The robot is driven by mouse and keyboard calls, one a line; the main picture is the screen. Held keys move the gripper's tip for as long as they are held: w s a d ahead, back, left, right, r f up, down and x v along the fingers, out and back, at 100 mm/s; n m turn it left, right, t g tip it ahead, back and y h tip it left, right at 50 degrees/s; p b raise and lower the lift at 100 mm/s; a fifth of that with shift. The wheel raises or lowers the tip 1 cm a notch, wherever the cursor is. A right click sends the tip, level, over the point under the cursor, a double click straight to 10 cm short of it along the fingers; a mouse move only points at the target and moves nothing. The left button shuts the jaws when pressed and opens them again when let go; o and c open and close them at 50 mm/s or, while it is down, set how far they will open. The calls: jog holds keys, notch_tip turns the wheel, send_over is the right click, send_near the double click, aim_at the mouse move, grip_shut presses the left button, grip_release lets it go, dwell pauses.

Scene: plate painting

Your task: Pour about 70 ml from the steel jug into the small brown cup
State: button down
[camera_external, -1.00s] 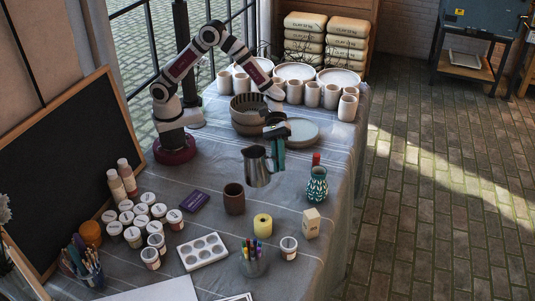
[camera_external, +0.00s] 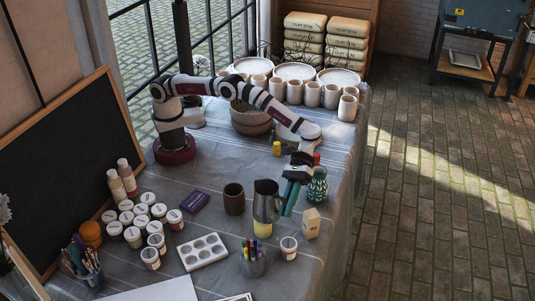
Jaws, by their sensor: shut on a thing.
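The steel jug (camera_external: 266,203) is in the middle of the table area, shut in my gripper (camera_external: 287,196) at its right side. It looks about upright, and its lower end overlaps the yellow roll in the picture. I cannot tell how high it is above the table. The small brown cup (camera_external: 234,202) stands upright on the table just left of the jug, with a small gap between them in the picture. The insides of the jug and cup are too dark to show any liquid level.
A patterned teal vase (camera_external: 317,185) stands close right of my gripper. The yellow roll (camera_external: 263,228), a small wooden block (camera_external: 311,224), a white pot (camera_external: 288,248) and a pen holder (camera_external: 252,263) stand nearer the camera. A purple box (camera_external: 194,201) lies left of the cup.

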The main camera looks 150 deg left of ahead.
aim_at(279, 197)
jog(key=shift+s+d+r+m+t, duration=0.25)
jog(key=shift+s+r+m+t, duration=0.15)
jog(key=shift+s+r+t, duration=0.35)
jog(key=shift+s+d+r+m+t, duration=0.35)
jog(key=shift+s+r+m+t, duration=0.25)
jog(key=shift+r, duration=0.25)
jog(key=shift+s+d+r+m+t+y, duration=0.15)
jog(key=shift+s+d+r+m+t, duration=0.15)
jog(key=shift+s, duration=0.2)
jog(key=shift+s+d+r+m+t+y, duration=0.15)
jog(key=shift+s+r+m+t, duration=0.15)
jog(key=shift+s, duration=0.2)
jog(key=shift+s+d, duration=0.1)
jog(key=shift+s, duration=0.15)
jog(key=shift+s+d+r+m+t, duration=0.25)
jog(key=shift+s+d+m+t, duration=0.1)
jog(key=shift+s+m+t, duration=0.35)
jog(key=shift+s+d+r+m+t, duration=0.2)
jog(key=shift+s+d+m+t, duration=0.2)
jog(key=shift+s+m, duration=0.35)
jog(key=shift+s+d+r+m+t, duration=0.25)
jog(key=shift+s+d+m+t, duration=0.05)
jog(key=shift+s+m+t, duration=0.4)
jog(key=shift+s+p, duration=0.15)
jog(key=shift+p, duration=0.15)
jog(key=shift+s+d+r+m+t+h, duration=0.4)
jog(key=shift+s+r+m+h, duration=0.2)
jog(key=shift+m, duration=0.35)
